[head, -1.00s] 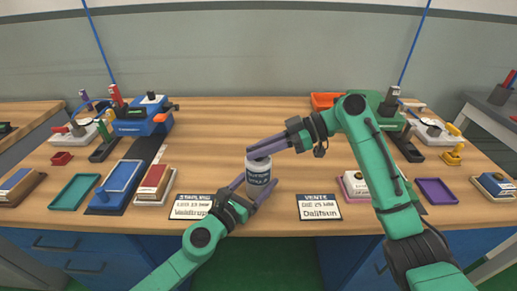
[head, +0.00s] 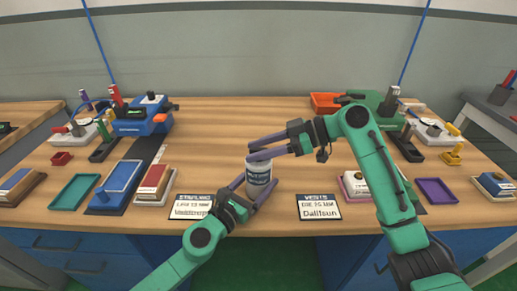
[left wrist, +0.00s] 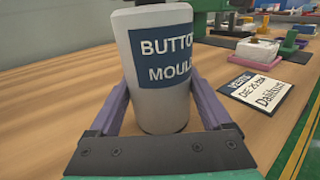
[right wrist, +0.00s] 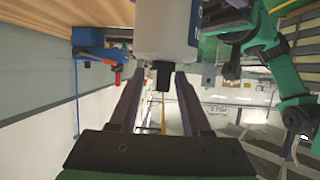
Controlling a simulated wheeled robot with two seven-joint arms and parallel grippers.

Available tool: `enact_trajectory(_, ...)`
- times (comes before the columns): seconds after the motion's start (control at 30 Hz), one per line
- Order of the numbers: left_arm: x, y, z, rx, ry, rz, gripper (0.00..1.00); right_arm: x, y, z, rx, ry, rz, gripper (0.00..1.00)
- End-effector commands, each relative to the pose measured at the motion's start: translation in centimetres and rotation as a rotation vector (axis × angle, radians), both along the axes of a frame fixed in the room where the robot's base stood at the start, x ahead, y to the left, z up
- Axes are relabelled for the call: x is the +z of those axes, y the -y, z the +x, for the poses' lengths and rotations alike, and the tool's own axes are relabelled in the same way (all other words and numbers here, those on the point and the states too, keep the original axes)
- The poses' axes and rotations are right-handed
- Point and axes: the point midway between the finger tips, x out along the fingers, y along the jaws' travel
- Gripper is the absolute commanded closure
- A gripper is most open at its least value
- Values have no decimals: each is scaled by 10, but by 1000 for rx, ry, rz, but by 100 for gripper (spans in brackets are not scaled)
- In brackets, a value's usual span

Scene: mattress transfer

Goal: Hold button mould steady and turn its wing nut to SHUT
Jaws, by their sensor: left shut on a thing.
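The button mould (head: 258,172) is a pale grey upright cylinder with a dark blue label, near the middle of the table. The left wrist view shows it large (left wrist: 160,103), labelled "BUTTO… MOUL…". My left gripper (head: 248,189) is shut on its sides from the front, low on the body. My right gripper (head: 253,150) comes in from the right at the mould's top. In the right wrist view its two fingers lie on either side of the dark wing nut (right wrist: 162,77), with gaps showing. The SHUT mark is not visible.
Two name cards lie in front, left (head: 191,206) and right (head: 319,207) of the mould. Trays, blocks and a blue machine (head: 142,118) stand at left. An orange bin (head: 325,101) and a green machine are at right. The table behind the mould is clear.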

Motion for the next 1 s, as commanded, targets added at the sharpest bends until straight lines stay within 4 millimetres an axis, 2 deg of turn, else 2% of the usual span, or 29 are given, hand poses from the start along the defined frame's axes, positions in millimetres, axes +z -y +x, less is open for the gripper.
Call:
enact_trajectory(0.17, 2, 0, 1, 1, 3, -3, 100, 1, 2, 0, 1, 1, 0, 52)
enact_trajectory(0.27, 2, 0, 1, 1, 3, -3, 100, 7, 15, 0, -1, 1, 0, 52)
enact_trajectory(0.53, 2, 0, 1, 2, 3, -3, 100, 33, 81, -3, -3, 0, -1, 52)
enact_trajectory(0.7, 2, 0, 1, 2, 2, -4, 100, 44, 107, -5, 0, 0, 0, 52)
enact_trajectory(1.0, 2, 0, 1, 2, 2, -4, 100, 46, 111, -5, 1, 0, 0, 52)
